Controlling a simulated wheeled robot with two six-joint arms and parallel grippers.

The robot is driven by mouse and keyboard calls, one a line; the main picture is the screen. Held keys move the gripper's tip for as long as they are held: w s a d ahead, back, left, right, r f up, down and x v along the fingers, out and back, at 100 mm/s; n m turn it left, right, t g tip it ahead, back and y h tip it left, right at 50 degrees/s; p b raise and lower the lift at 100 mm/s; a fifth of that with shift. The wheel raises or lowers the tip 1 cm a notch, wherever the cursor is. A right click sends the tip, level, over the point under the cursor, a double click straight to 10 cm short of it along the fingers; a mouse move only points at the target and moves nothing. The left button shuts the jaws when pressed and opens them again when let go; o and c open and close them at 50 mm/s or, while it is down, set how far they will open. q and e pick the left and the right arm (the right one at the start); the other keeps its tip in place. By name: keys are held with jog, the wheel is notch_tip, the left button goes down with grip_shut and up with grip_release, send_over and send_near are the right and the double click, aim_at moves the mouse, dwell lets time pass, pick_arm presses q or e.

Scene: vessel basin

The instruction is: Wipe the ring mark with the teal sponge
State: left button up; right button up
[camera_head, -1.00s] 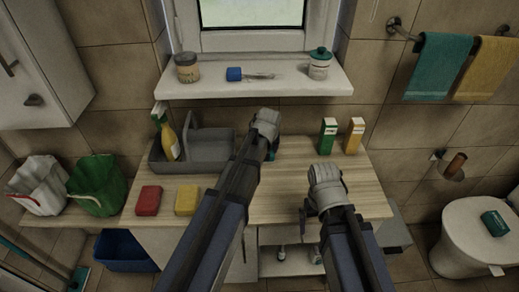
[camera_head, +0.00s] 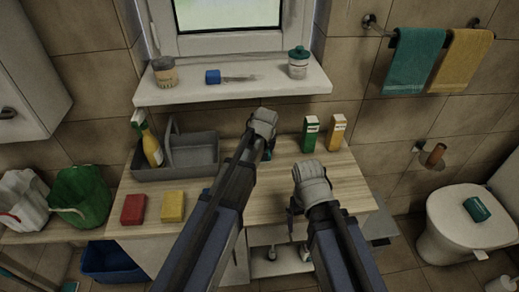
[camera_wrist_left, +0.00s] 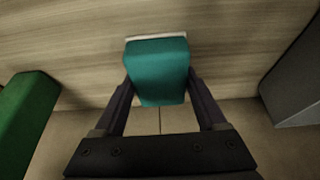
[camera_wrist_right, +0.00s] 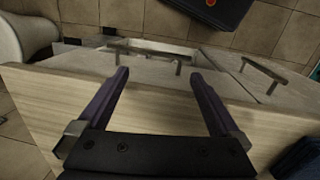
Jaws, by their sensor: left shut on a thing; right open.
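My left gripper (camera_wrist_left: 160,95) is shut on the teal sponge (camera_wrist_left: 158,70), which has a pale layer along its far edge in the left wrist view. The sponge is at the wooden counter top (camera_head: 275,196); I cannot tell whether it touches the wood. In the head view my left gripper (camera_head: 265,150) hides most of the sponge. My right gripper (camera_wrist_right: 158,90) is open and empty over the counter's front edge; it also shows in the head view (camera_head: 297,212). I cannot make out the ring mark in any view.
A grey caddy (camera_head: 200,155) with a yellow spray bottle (camera_head: 152,148) stands at the counter's back left. Red (camera_head: 133,208) and yellow (camera_head: 173,206) sponges lie in front of it. Green (camera_head: 310,134) and orange (camera_head: 336,133) cartons stand at the back right. Some counter between the arms is clear.

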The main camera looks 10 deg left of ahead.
pick_arm(q)
jog(key=shift+w+d+f, duration=0.1)
jog(key=shift+w+d, duration=0.15)
jog(key=shift+d, duration=0.7)
jog(key=shift+w+d, duration=0.2)
jog(key=shift+d, duration=0.7)
jog(key=shift+w, duration=0.1)
jog(key=shift+s+a, duration=0.3)
jog(key=shift+a, duration=0.65)
jog(key=shift+s+a, duration=0.3)
jog(key=shift+a, duration=0.75)
jog(key=shift+s+a, duration=0.3)
jog(key=shift+a, duration=0.65)
jog(key=shift+s+a, duration=0.3)
jog(key=shift+a, duration=0.65)
